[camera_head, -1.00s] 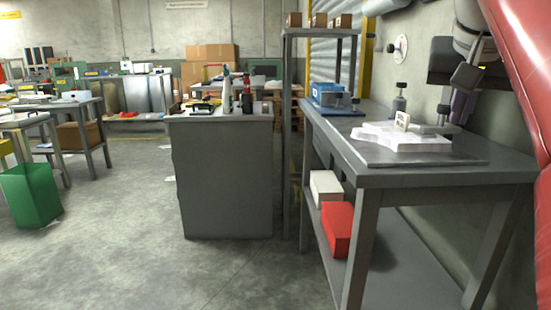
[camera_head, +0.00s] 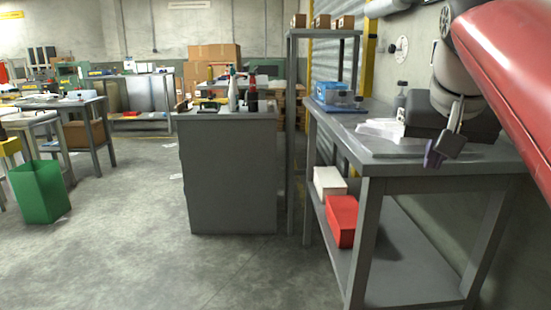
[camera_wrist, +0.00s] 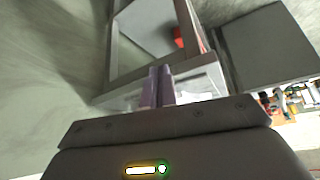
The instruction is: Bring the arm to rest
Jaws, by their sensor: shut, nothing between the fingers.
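My gripper (camera_head: 434,158) hangs at the right in the head view, in front of the grey workbench (camera_head: 378,240). Its purple fingers point down and to the left. In the wrist view the two purple fingers (camera_wrist: 157,86) lie side by side, shut, with nothing between them. The bench also shows beyond them in the wrist view (camera_wrist: 125,75). My red arm covers the upper right of the head view.
A blue box (camera_head: 327,92) stands at the bench's far end. A white box (camera_head: 328,182) and a red bin (camera_head: 341,220) sit on its lower shelf. A grey cabinet (camera_head: 232,180) with bottles stands left of it. A green bin (camera_head: 38,192) is far left; the floor between is clear.

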